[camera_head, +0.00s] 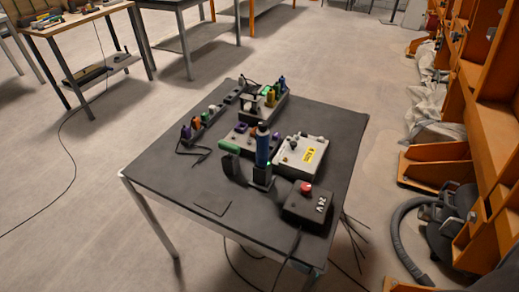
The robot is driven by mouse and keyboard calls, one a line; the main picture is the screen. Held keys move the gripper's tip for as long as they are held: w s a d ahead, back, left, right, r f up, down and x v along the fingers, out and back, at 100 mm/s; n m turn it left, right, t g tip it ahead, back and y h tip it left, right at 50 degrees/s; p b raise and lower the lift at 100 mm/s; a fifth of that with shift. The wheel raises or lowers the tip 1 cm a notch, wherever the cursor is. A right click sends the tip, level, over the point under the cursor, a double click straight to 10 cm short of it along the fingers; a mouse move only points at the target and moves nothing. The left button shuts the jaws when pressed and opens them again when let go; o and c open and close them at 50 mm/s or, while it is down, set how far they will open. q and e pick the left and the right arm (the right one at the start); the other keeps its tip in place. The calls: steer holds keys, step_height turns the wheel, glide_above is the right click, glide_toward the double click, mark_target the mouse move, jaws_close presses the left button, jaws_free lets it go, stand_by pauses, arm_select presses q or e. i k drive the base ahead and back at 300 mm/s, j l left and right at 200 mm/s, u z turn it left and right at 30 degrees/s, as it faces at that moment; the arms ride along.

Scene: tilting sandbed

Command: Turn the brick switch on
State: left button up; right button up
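Neither of my grippers is in view.
Behind the box stand a light grey box (292,167) with a yellow label and an upright blue-handled tool (263,148) in a black holder. A strip with coloured pieces (205,122) lies at the left. The table's front left is mostly clear. Orange shelving (495,130) stands right.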

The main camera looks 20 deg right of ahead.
mark_target(306, 187)
steer(key=l+z, duration=0.15)
steer(key=z, duration=1)
steer(key=k+l, duration=0.05)
